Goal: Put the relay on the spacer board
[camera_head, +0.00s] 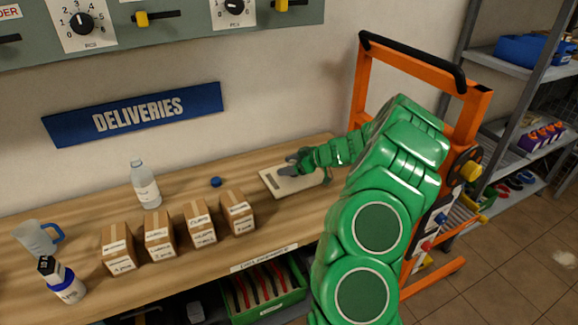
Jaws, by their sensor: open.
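A pale flat board (285,188), which looks like the spacer board, lies on the wooden bench near its right end. A dark narrow mark or slot shows on its left part. My gripper (291,164) is open just above the board's back part, seen from behind my green arm. I cannot tell whether the fingers touch the board. No relay can be made out for sure; one on the board may be hidden by my gripper. A small dark block with a white face (48,266) sits on a blue and white jar (67,286) at the left; I cannot tell what it is.
Several labelled cardboard boxes (203,225) stand in a row along the bench front. Behind them are a clear bottle (146,184) and a blue cap (215,182). A jug (36,238) stands left. An orange frame (366,88) stands close by my arm, right of the bench.

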